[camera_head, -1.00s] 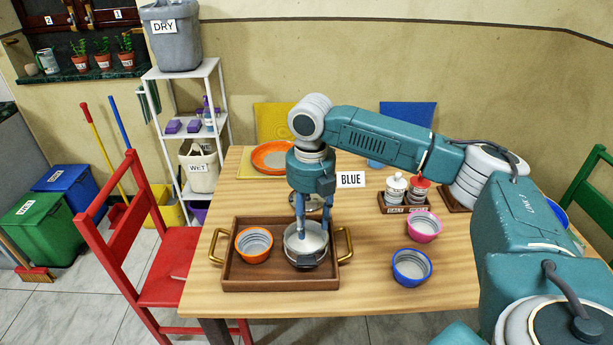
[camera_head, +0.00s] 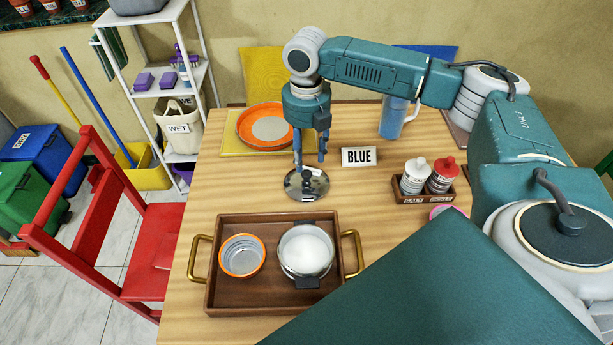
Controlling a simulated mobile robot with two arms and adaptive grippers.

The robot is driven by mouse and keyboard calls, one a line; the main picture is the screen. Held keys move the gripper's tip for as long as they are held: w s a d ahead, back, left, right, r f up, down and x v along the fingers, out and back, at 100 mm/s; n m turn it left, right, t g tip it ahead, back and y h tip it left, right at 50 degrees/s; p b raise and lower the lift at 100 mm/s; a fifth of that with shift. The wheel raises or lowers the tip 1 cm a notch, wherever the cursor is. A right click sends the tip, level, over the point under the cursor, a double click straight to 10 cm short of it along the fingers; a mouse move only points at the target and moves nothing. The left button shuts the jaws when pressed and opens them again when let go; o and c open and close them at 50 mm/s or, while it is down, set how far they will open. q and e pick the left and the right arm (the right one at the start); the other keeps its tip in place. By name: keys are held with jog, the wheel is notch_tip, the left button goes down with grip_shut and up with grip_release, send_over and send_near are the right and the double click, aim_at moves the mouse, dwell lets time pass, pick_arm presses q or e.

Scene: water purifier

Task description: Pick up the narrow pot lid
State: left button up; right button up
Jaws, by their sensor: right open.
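The pot lid (camera_head: 298,189) is a round, shiny metal disc with a dark knob (camera_head: 306,175), lying on the wooden table behind the tray. My right gripper (camera_head: 309,162) points down over the lid from above, its fingers apart on either side of the knob area. It is open and holds nothing. Whether the fingertips touch the lid is hard to tell. The pot (camera_head: 306,250) stands without a lid in the brown tray (camera_head: 253,301), with whitish contents. My left gripper is not in view.
An orange-rimmed bowl (camera_head: 242,257) stands left of the pot. Salt and pepper shakers (camera_head: 429,176) in a holder, a blue mug (camera_head: 393,117) and an orange plate (camera_head: 266,127) stand around. Bare table lies left of the lid.

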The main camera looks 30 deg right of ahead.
aim_at(306, 173)
jog(key=shift+w+d+f, duration=0.1)
jog(key=shift+f, duration=0.7)
jog(key=shift+f+p, duration=0.35)
jog(key=shift+f, duration=2.2)
jog(key=shift+c, duration=0.5)
grip_shut()
